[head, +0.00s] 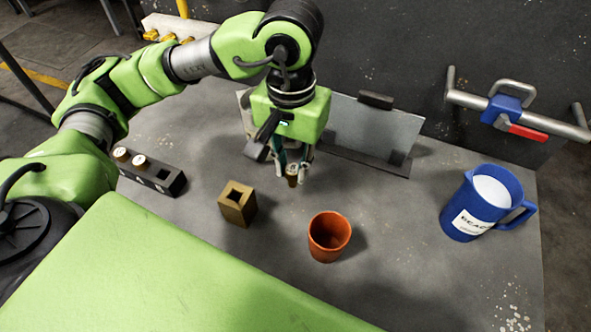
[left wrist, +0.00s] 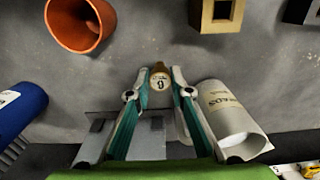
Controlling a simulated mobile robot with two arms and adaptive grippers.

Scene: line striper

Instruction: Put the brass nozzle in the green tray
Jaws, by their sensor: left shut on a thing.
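My left gripper (head: 291,172) is shut on a small brass piece (head: 292,180) with a pale round top, which I take to be the brass nozzle. I cannot make out a green tray in either view. My right gripper is not in view.
The orange cup (head: 329,238), a square-holed brass block (head: 237,204) and a black rack (head: 160,176) with two pale-topped pieces stand nearby. A blue jug (head: 470,222) is at right. A grey upright plate (head: 375,130) and a white roll (left wrist: 235,125) are close to the gripper.

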